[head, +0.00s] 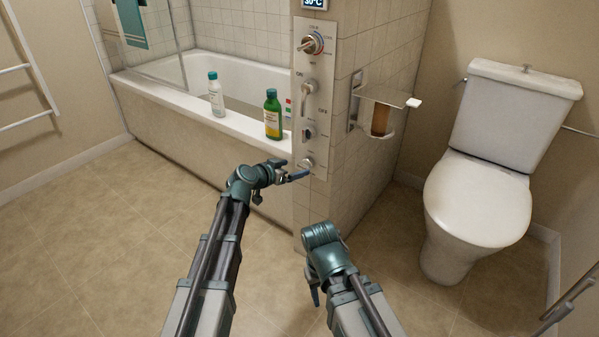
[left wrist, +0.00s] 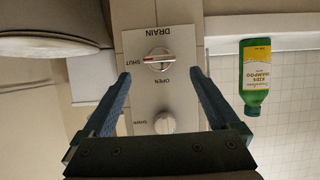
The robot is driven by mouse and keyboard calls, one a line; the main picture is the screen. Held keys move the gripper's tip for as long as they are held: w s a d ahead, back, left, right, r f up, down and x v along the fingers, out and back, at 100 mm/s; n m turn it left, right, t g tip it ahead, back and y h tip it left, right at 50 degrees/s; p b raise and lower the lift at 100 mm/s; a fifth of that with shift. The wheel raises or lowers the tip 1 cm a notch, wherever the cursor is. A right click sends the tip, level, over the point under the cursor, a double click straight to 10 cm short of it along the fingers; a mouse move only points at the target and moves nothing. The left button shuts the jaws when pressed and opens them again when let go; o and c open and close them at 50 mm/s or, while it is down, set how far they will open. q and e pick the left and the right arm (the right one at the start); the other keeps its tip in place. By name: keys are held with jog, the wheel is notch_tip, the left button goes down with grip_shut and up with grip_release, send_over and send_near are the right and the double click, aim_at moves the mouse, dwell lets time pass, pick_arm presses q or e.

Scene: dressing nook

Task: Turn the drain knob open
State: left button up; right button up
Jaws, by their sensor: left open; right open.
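The drain knob (left wrist: 160,60) is a round pale knob with a crossbar on the control panel (left wrist: 183,95), under the word DRAIN in the left wrist view. In the head view the knob (head: 307,163) is lowest on the panel. My left gripper (head: 298,174) is open at the panel's lower end. In the left wrist view its fingertips (left wrist: 161,76) lie either side of the knob, apart from it. My right gripper (head: 314,293) is open, low and empty.
A second knob (left wrist: 165,122) shows nearer in the left wrist view. A green shampoo bottle (head: 272,115) and a white bottle (head: 216,95) stand on the bathtub rim (head: 180,100). Floor is clear at left.

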aim_at(304, 165)
pick_arm(q)
jog(key=shift+b+x, duration=0.55)
jog(key=shift+x, duration=1.6)
jog(key=c, duration=1.4)
